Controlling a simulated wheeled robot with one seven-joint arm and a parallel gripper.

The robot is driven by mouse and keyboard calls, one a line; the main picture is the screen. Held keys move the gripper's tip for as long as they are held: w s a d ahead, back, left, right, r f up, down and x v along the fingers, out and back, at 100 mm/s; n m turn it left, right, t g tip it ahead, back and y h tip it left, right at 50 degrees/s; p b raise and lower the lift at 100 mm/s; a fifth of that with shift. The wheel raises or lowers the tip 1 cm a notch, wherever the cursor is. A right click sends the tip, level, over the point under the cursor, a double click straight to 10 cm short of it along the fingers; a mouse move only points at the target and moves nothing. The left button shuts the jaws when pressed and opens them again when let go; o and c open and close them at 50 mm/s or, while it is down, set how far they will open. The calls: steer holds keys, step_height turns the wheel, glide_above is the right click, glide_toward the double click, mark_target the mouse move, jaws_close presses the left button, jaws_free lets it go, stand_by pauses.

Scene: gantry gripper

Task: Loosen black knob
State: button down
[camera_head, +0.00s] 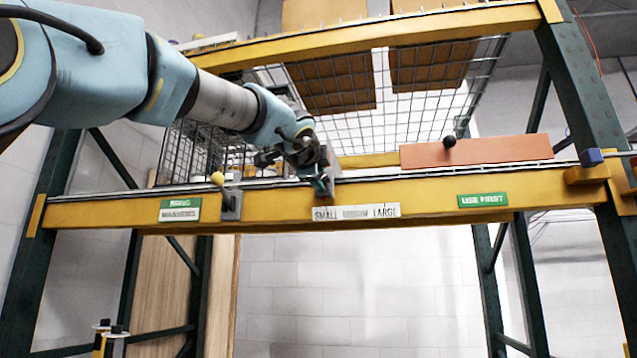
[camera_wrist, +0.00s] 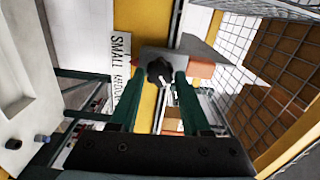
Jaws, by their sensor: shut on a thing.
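The black knob (camera_wrist: 160,72) is a lobed dial with a white mark, on a grey plate (camera_wrist: 187,58) in the wrist view. My gripper (camera_wrist: 158,77) has its green fingers on both sides of the knob and is shut on it. In the head view my gripper (camera_head: 322,184) is at the rail on the yellow beam, above the SMALL MEDIUM LARGE label (camera_head: 356,212). There the knob is hidden behind my gripper, and the grey plate shows only in part.
A yellow-knobbed bracket (camera_head: 230,203) stands left of my gripper on the yellow beam (camera_head: 270,215). A reddish panel (camera_head: 510,151) with a black ball (camera_head: 449,142) stands to the right. A blue block (camera_head: 591,157) sits at the rail's right end. Wire mesh (camera_head: 420,110) and boxes are behind and above.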

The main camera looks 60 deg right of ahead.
steer(key=n+b, duration=0.3)
steer(key=n, duration=0.7)
steer(key=shift+f+b, duration=0.15)
steer(key=shift+b, duration=0.15)
steer(key=shift+n, duration=0.4)
steer(key=shift+c, duration=1.8)
jaws_free()
steer(key=shift+a, duration=0.1)
steer(key=b+v, duration=0.4)
steer(key=v, duration=0.6)
steer(key=shift+s+a, duration=0.2)
steer(key=shift+a, duration=0.05)
